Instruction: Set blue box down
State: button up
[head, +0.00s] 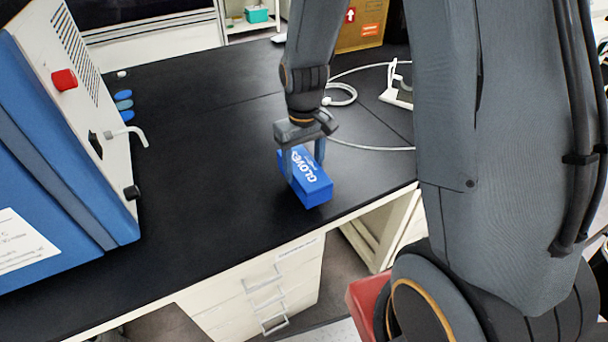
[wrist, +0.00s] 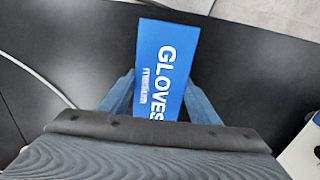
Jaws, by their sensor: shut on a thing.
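The blue box (head: 314,187) has white lettering that reads "GLOVES". In the head view it is at the black bench top's right part, close to the front edge. My gripper (head: 305,168) points down from above, with one finger on each side of the box, shut on it. In the wrist view the blue box (wrist: 166,60) lies between the two fingers of my gripper (wrist: 160,98), and its near end is hidden by the gripper body. I cannot tell whether the box's underside touches the bench.
A blue and white machine (head: 75,150) with a red knob stands at the left. A white cable and a white stand (head: 397,92) lie behind the box to the right. A cardboard box (head: 362,25) is at the back. The black bench top (head: 190,190) is clear left of the box.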

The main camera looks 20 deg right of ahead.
jog(key=shift+f, duration=1.7)
jog(key=shift+f, duration=0.15)
jog(key=o, duration=1.2)
jog(key=shift+c, duration=0.2)
